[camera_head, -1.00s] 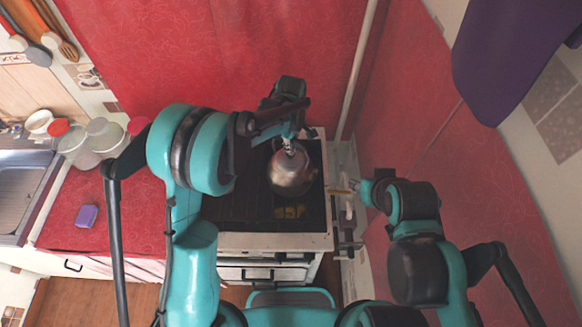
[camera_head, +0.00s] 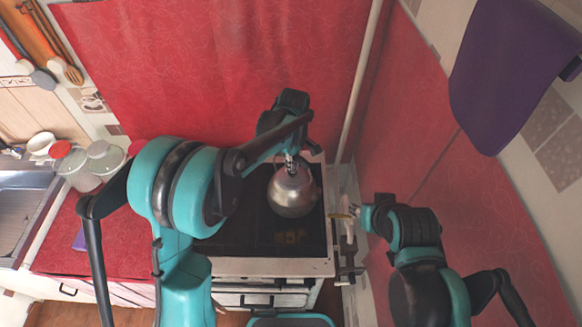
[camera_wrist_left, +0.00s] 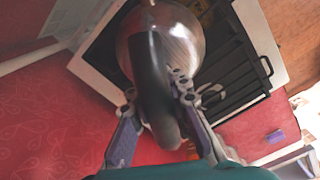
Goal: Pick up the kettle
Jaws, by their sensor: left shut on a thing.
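The round metal kettle (camera_head: 293,196) is over the dark stove top (camera_head: 236,232), near its right side. I cannot tell whether its base touches the stove. My left gripper (camera_head: 291,166) reaches it from behind and above. In the left wrist view, the kettle body (camera_wrist_left: 188,42) fills the top middle. Its dark handle (camera_wrist_left: 150,80) runs down between the fingers of my left gripper (camera_wrist_left: 158,108), which is shut on it. My right gripper (camera_head: 352,213) is at the right edge of the stove, apart from the kettle; its fingers are too small to read.
Jars (camera_head: 88,165) stand on the red counter at the left, beside a sink (camera_head: 20,210). A red wall is close behind the stove. A purple cloth (camera_head: 505,75) hangs at the upper right. The left part of the stove top is clear.

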